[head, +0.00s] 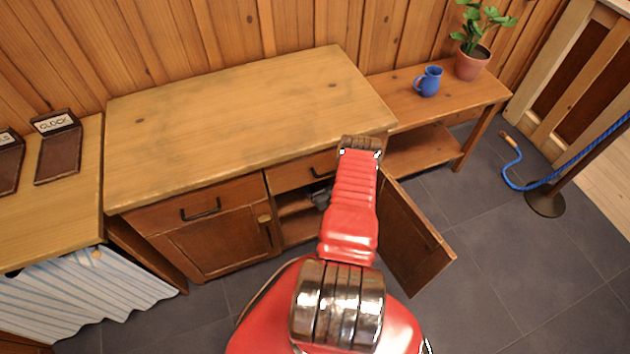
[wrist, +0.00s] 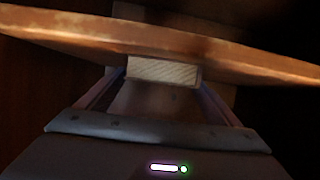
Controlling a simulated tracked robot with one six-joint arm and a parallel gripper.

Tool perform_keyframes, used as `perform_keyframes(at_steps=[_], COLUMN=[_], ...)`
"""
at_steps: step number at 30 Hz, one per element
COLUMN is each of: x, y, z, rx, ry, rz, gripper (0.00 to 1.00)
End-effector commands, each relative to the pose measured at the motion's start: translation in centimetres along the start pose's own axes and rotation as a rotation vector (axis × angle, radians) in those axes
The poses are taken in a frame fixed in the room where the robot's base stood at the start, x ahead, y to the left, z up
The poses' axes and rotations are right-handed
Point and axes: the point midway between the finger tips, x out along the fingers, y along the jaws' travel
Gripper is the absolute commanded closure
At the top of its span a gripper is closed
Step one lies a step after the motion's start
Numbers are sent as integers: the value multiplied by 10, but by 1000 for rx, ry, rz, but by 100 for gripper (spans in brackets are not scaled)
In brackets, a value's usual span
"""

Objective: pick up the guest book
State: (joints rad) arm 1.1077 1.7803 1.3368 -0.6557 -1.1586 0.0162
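The cabinet (head: 205,245) under the wooden worktop has its right door (head: 412,240) swung open, showing inner shelves. My gripper (head: 320,195) reaches into this opening in the head view, partly hidden by my red arm. In the wrist view, a pale block with fine lines like page edges, perhaps the guest book (wrist: 165,71), lies between the fingertips of my gripper (wrist: 163,80). The fingers come close to both its sides; I cannot tell whether they press on it. Its cover is not clearly visible, and no guest book shows in the head view.
A wooden board (wrist: 60,32) crosses just above the block in the dark wrist view. A low bench (head: 445,85) with a blue mug (head: 428,82) and a potted plant (head: 472,60) stands at right. A rope post (head: 545,203) stands farther right.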

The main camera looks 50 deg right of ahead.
Motion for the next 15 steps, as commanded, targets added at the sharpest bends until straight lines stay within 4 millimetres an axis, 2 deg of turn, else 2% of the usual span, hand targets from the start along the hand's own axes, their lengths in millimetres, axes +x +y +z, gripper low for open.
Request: perform_keyframes(at_steps=[2, 15], x=[0, 0], y=[0, 0], z=[0, 0], rx=[0, 0], ry=[0, 0], rz=[0, 0], gripper=[20, 51])
